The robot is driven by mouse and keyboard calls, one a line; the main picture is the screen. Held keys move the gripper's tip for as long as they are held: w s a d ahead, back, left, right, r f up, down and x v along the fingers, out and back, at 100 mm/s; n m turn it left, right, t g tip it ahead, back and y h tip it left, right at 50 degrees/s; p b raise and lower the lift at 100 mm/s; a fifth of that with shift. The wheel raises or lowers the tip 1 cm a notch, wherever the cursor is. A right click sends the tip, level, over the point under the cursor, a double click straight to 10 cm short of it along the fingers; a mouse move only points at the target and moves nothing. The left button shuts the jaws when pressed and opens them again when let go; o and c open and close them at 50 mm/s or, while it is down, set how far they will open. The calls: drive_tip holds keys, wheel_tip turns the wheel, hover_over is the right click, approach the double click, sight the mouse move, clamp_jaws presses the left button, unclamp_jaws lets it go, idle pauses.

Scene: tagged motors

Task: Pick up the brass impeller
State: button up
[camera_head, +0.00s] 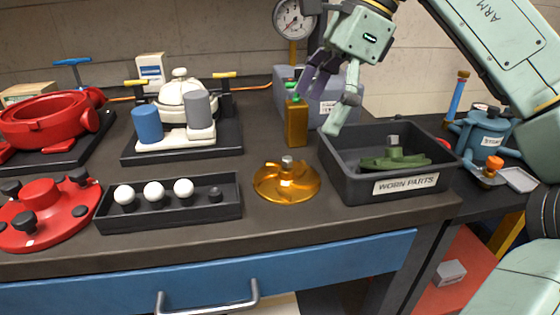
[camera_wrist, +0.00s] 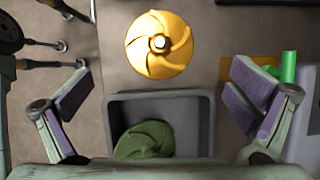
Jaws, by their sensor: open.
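The brass impeller (camera_head: 286,181) is a golden, bladed disc with a small grey hub on top. It lies flat on the dark bench top, left of the black bin, and shows at the top centre of the wrist view (camera_wrist: 159,45). My gripper (camera_head: 325,105) is raised above the back part of the bench, behind the impeller and apart from it. In the wrist view its fingers (camera_wrist: 160,105) are spread wide with nothing between them.
A black bin labelled "WORN PARTS" (camera_head: 405,184) holds a green impeller (camera_head: 394,160). A brass bottle with a green top (camera_head: 296,122) stands behind the brass impeller. A black tray (camera_head: 170,214) with white balls lies to its left. Bench space before the brass impeller is clear.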

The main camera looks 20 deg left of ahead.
sight(290, 165)
drive_tip(key=x, duration=1)
drive_tip(key=shift+f+b, duration=0.3)
drive_tip(key=shift+b, duration=0.05)
